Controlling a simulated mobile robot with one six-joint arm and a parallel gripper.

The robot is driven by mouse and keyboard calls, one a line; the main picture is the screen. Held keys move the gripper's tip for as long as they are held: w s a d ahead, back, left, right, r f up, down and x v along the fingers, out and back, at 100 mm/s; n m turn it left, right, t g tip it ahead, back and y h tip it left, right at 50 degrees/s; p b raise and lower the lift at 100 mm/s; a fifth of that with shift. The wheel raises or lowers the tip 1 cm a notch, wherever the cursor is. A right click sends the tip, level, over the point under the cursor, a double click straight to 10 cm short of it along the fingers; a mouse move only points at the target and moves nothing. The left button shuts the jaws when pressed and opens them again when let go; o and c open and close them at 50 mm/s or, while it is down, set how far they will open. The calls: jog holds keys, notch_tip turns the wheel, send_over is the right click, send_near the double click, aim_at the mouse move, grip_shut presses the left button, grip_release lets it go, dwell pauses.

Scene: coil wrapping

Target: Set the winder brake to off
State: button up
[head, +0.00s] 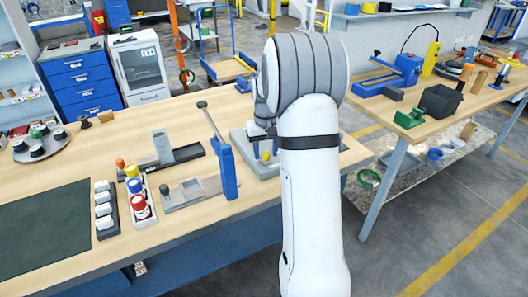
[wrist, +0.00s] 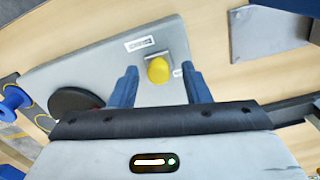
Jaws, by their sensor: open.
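The winder (head: 243,140) is a grey plate unit on the wooden bench, mostly hidden behind my arm in the head view. In the wrist view its grey plate (wrist: 110,62) carries a yellow knob (wrist: 158,70), which appears to be the brake control, beside two small white labels too small to read. The knob's setting cannot be told. My gripper (wrist: 159,69) is open, its blue fingers on either side of the yellow knob in this view. Contact with the knob cannot be made out. A small yellow part (head: 266,156) also shows beside my arm in the head view.
A black round disc (wrist: 75,101) and a blue spool (wrist: 12,100) lie left of the fingers in the wrist view. A blue upright lever press (head: 222,160) stands left of the winder. A tray of coloured-capped bottles (head: 140,201) sits further left.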

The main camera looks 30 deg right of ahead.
jog(key=shift+f, duration=0.35)
jog(key=shift+s, duration=0.1)
jog(key=shift+c, duration=0.5)
grip_shut()
